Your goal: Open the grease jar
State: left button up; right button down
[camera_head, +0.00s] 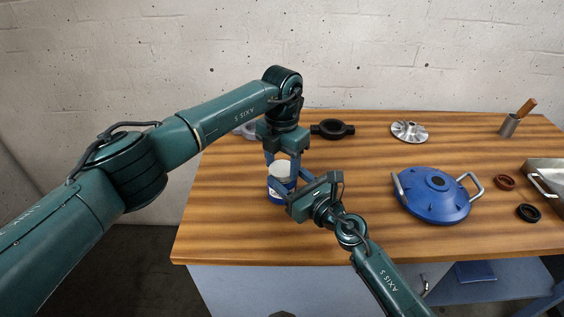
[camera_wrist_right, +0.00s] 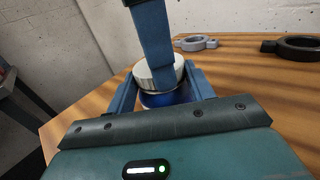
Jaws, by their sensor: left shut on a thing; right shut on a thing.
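The grease jar (camera_head: 276,195) is a blue jar with a pale grey-white lid (camera_head: 279,170), near the left part of the table. My left gripper (camera_head: 281,166) reaches down from above, its fingers shut on the lid. My right gripper (camera_head: 291,187) comes from the front right, shut around the blue body. In the right wrist view the jar body (camera_wrist_right: 168,99) shows between my right fingers, and the lid (camera_wrist_right: 150,77) sits above it, partly hidden by a left finger. I cannot tell whether the lid is apart from the jar.
Behind stand a black ring mount (camera_head: 332,129) and a grey ringed part (camera_head: 247,129). The front-left table is clear.

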pick_arm(q)
jog(key=shift+s, duration=0.1)
dwell(0.6)
jog(key=o, duration=1.1)
jog(key=shift+c, duration=0.2)
jog(key=shift+r, duration=2.35)
jog(key=shift+c, duration=0.3)
notch_tip(320, 180, up, 3)
jog(key=m, duration=0.5)
jog(key=shift+f+m, duration=0.1)
jog(key=shift+m, duration=0.3)
notch_tip(320, 180, down, 8)
jog(key=shift+r, duration=0.25)
